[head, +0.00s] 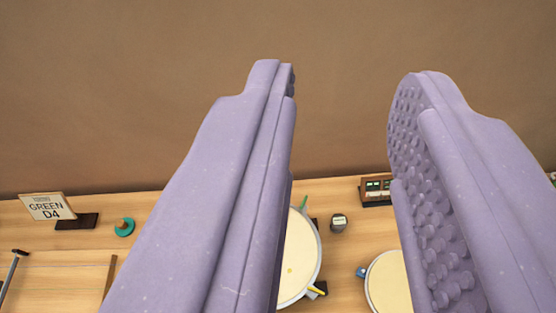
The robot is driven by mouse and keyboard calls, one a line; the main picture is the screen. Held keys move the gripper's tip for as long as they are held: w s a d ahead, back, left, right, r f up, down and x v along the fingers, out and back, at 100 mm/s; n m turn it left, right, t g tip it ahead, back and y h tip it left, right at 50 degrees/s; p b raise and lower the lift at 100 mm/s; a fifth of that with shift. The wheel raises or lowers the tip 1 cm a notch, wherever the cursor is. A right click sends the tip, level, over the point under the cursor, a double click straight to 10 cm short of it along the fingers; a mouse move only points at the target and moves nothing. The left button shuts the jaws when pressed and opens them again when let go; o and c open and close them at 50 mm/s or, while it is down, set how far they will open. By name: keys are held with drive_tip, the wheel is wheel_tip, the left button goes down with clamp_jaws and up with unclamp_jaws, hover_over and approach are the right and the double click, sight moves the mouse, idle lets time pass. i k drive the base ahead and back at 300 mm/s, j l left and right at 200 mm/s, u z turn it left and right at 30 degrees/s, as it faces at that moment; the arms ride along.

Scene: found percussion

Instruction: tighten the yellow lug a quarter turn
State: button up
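My gripper (341,92) shows as two large lavender fingers, wide apart, with nothing between them at their tips. The right finger's inner face is studded with bumps. Below and beyond the fingers, a drum with a cream head (298,262) stands on the wooden table. The left finger hides its left part. A small yellow lug (317,291) sits at the drum's lower right rim, apart from my gripper. A green lug (304,202) sits at its top rim. A second cream drum (385,284) with a blue lug (361,272) is partly hidden by the right finger.
A sign reading "GREEN D4" (47,206) stands at the left on the table (165,199). Near it are a teal ring-shaped thing (124,227) and a hammer-like tool (14,268). A small grey cylinder (338,222) and a box with green displays (376,189) stand behind the drums. A plain brown wall (150,90) rises behind.

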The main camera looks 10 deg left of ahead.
sight(315, 290)
drive_tip(key=k+j+z, duration=0.1)
drive_tip(key=k+j, duration=0.6)
drive_tip(key=l+u, duration=0.25)
drive_tip(key=l, duration=0.25)
drive_tip(key=k+l+u, duration=0.1)
drive_tip(key=l+u, duration=0.15)
drive_tip(key=l, duration=0.3)
drive_tip(key=j+z, duration=0.25)
drive_tip(key=j, duration=0.3)
drive_tip(key=j+z, duration=0.25)
drive_tip(key=j, duration=0.25)
